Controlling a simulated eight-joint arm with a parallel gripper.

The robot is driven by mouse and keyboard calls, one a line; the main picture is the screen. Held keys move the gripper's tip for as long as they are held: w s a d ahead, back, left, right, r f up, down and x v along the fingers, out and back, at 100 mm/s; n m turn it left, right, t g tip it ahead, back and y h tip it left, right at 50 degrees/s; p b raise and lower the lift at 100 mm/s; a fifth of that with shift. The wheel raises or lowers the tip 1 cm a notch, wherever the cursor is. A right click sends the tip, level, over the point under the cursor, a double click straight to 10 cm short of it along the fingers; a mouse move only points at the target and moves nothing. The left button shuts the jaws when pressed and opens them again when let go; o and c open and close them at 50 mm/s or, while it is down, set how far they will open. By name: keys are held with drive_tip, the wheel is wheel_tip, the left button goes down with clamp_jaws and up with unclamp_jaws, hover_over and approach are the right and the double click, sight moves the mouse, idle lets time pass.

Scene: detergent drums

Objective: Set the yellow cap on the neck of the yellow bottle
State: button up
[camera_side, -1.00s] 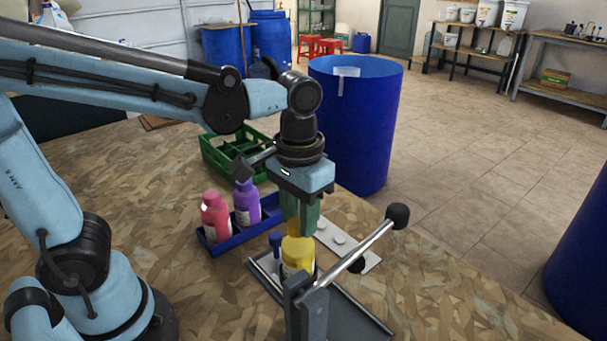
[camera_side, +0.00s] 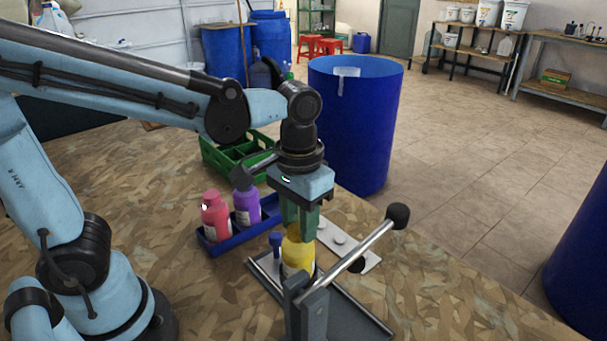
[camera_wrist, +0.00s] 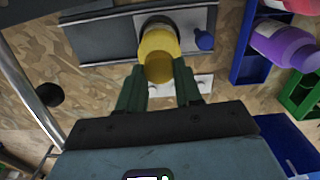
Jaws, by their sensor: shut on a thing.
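The yellow bottle (camera_side: 297,257) stands upright in a dark metal fixture at the front; it also shows in the wrist view (camera_wrist: 158,38). My gripper (camera_side: 300,232) is directly above the bottle, green fingers pointing down. In the wrist view my gripper (camera_wrist: 158,76) is shut on the yellow cap (camera_wrist: 159,70), which lines up with the bottle's top. The fingers hide much of the cap in the side view. Cap and bottle merge in colour, so I cannot tell whether the cap is seated on the neck.
The fixture's tray (camera_side: 352,318) carries a lever with a black knob (camera_side: 397,215), close to the right of my gripper. A blue crate (camera_side: 222,246) holds a red bottle (camera_side: 215,216) and a purple bottle (camera_side: 247,205). A green crate (camera_side: 212,158) stands behind.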

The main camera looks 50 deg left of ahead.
idle(0.4)
drive_tip(key=o, duration=1.5)
drive_tip(key=shift+c, duration=0.2)
drive_tip(key=shift+r, duration=3.7)
drive_tip(key=a+f+t, duration=0.2)
drive_tip(key=a+f+m+t, duration=0.1)
drive_tip(key=a+f+t, duration=0.1)
drive_tip(key=a, duration=0.1)
drive_tip(key=a+f+t, duration=0.2)
drive_tip(key=a, duration=0.1)
drive_tip(key=shift+s+t, duration=0.3)
drive_tip(key=shift+w+f+t, duration=0.1)
drive_tip(key=shift+t, duration=0.2)
